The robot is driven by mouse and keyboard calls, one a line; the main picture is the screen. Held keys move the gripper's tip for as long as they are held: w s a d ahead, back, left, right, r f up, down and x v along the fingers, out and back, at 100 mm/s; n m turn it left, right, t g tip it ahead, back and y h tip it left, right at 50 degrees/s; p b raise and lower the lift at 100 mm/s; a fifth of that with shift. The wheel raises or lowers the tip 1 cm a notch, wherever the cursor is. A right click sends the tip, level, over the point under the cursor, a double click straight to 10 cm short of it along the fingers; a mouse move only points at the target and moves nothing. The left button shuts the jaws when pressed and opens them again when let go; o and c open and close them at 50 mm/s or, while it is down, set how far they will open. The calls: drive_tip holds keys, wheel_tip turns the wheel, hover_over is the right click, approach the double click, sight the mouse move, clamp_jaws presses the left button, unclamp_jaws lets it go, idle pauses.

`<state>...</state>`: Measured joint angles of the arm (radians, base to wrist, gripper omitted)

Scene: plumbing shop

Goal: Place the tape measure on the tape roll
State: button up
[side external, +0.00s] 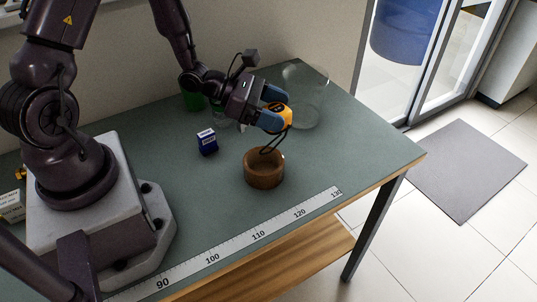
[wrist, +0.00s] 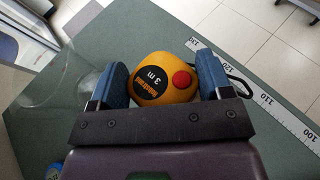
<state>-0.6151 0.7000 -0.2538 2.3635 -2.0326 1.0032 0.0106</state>
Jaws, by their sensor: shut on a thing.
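The tape measure (side external: 287,115) is yellow-orange with a black strap. My gripper (side external: 277,107) is shut on it, with a blue finger on each side, and holds it above the table. In the wrist view the tape measure (wrist: 162,80) sits between the fingers, showing a black "3 m" label and a red button. The tape roll (side external: 264,170) is a brown ring lying flat on the table, below and a little left of the tape measure in the side view. The strap hangs down toward the roll's top; I cannot tell whether it touches. The roll is hidden in the wrist view.
A clear glass vessel (side external: 309,92) stands just behind my gripper. A ruler strip (side external: 235,244) runs along the table's front edge. The table right of the roll is clear.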

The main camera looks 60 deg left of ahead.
sight(273, 156)
drive_tip(key=shift+s+d+f+m+g+h, duration=0.2)
drive_tip(key=shift+s+d+m+g+h, duration=0.1)
drive_tip(key=shift+s+m+g+h, duration=0.15)
drive_tip(key=shift+f, duration=3.9)
drive_tip(key=shift+d+f, duration=0.1)
drive_tip(key=shift+f, duration=0.05)
drive_tip(key=o, duration=1.1)
